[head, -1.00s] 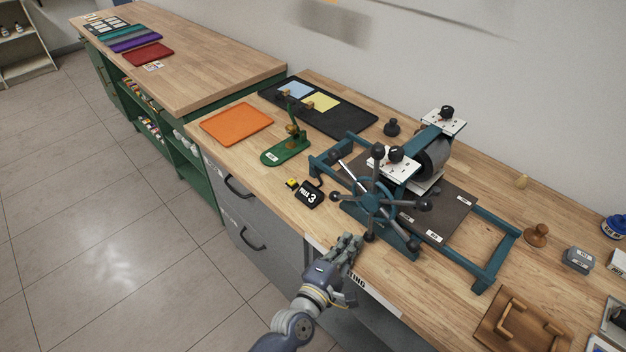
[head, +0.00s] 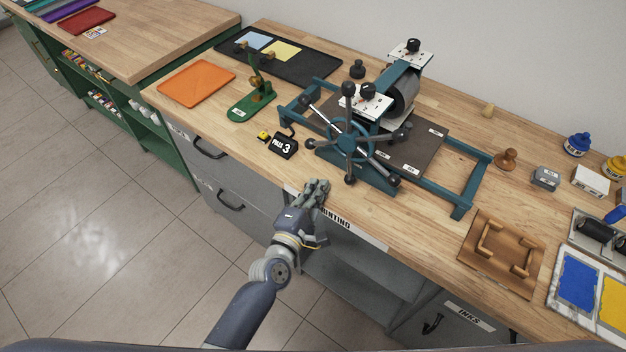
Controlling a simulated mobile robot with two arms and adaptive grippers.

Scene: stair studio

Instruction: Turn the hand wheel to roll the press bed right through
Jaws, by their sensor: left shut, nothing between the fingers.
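The press has a teal hand wheel (head: 347,142) with several spokes ending in dark knobs, on its near side. Its flat dark press bed (head: 415,150) lies on a teal frame (head: 468,190) and shows mostly to the right of the grey roller (head: 402,97). My left gripper (head: 318,190) is shut and empty. It is at the bench's front edge, below and a little left of the wheel in the picture, apart from the knobs. My right gripper is not in view.
A black counter marked 3 (head: 284,147) and a green hand press (head: 252,100) stand left of the wheel. An orange tray (head: 197,83) is farther left. A wooden rack (head: 500,254) lies at the right front. Bare bench lies between it and the press.

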